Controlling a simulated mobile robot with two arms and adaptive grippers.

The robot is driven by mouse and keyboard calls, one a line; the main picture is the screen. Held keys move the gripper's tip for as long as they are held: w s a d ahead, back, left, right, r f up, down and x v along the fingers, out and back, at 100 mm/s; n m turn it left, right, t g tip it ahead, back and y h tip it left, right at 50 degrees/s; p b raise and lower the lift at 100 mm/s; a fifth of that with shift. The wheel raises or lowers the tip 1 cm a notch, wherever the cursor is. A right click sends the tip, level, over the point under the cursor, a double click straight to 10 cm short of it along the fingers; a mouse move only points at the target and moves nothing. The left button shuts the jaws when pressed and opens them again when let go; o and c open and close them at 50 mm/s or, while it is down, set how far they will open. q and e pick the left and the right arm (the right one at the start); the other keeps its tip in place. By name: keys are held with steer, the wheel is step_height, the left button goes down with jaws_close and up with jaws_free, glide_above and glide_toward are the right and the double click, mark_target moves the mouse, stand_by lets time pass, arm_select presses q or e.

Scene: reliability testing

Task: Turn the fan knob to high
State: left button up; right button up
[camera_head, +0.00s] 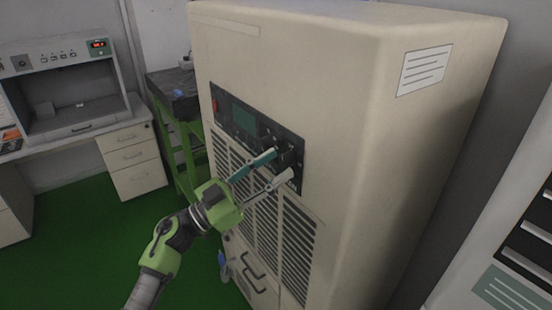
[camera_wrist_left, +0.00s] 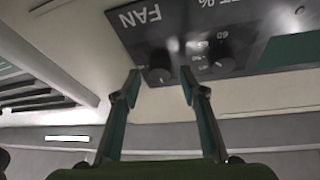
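The fan knob (camera_wrist_left: 158,67) is a dark round knob under the "FAN" label, which appears upside down in the left wrist view. It sits on the black control panel (camera_head: 228,112) of a tall beige cabinet. My left gripper (camera_head: 281,164) reaches up to the panel's right end. In the left wrist view its two green and dark fingers (camera_wrist_left: 161,78) are open, with the knob between their tips. I see gaps beside the knob, and cannot tell whether either finger touches it. The knob's pointer setting is not readable. My right gripper is not in view.
A second dark knob (camera_wrist_left: 220,62) is close by on the same panel. The beige cabinet (camera_head: 300,60) has vent slats (camera_head: 295,240) below the panel. A green-legged stand (camera_head: 178,100) and a white desk (camera_head: 120,135) are at the left. Drawers (camera_head: 530,240) stand at the right.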

arm_select(q)
steer(key=shift+w+d+r, duration=0.2)
steer(key=shift+d, duration=0.2)
steer(key=c, duration=1.1)
